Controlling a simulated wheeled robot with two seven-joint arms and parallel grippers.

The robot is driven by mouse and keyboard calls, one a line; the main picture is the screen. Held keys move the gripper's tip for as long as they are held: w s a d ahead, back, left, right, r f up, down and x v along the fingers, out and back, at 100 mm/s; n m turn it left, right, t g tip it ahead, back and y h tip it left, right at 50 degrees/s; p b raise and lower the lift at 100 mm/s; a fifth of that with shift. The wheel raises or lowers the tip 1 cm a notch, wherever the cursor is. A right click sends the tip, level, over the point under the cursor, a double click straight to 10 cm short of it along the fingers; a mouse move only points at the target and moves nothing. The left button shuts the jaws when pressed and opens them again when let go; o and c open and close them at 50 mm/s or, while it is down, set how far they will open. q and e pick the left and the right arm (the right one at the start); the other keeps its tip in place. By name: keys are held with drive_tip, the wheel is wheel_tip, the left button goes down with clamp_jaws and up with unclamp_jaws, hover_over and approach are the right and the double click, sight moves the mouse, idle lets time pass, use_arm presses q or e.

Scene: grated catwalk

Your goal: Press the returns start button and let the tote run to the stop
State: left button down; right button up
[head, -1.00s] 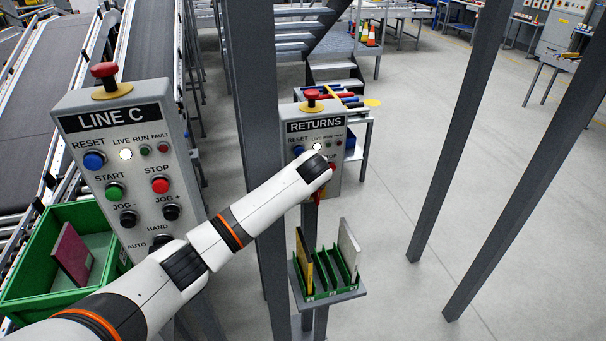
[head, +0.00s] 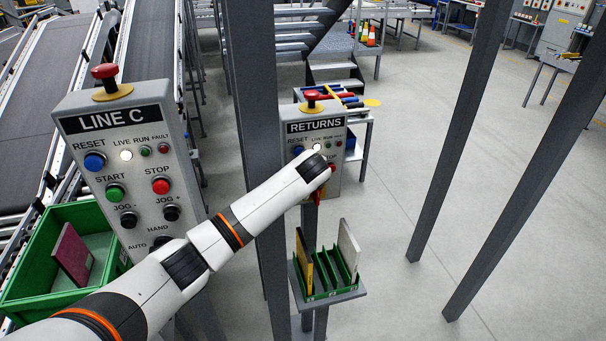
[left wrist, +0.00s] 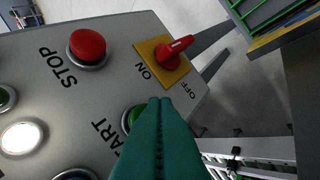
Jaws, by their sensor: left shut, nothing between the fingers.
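The RETURNS box (head: 315,127) stands beyond the LINE C box (head: 120,160) in the head view. My left arm reaches across to the RETURNS box and hides its lower left part and the gripper. In the left wrist view, my left gripper (left wrist: 160,102) is shut and empty, its tips over the green START button (left wrist: 130,116). The fingers partly cover the button; I cannot tell whether they touch it. The red STOP button (left wrist: 87,45) and a red ON/OFF switch (left wrist: 175,50) sit beside it. A green tote (head: 30,300) holding a maroon book is at the left. My right gripper is out of view.
A red mushroom button (head: 312,96) tops the RETURNS box. A grey post (head: 255,130) stands just left of it. A small shelf with a green rack (head: 330,285) sits below. Conveyors (head: 60,90) run at the left. The floor to the right is clear between two posts.

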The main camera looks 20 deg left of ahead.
use_arm(q)
drive_tip(key=shift+w+a, duration=0.55)
drive_tip(key=shift+w, duration=0.3)
idle(1.2)
drive_tip(key=shift+s+d, duration=0.35)
drive_tip(key=shift+s, duration=0.2)
drive_tip(key=shift+s+d, duration=0.3)
drive_tip(key=shift+s, duration=0.2)
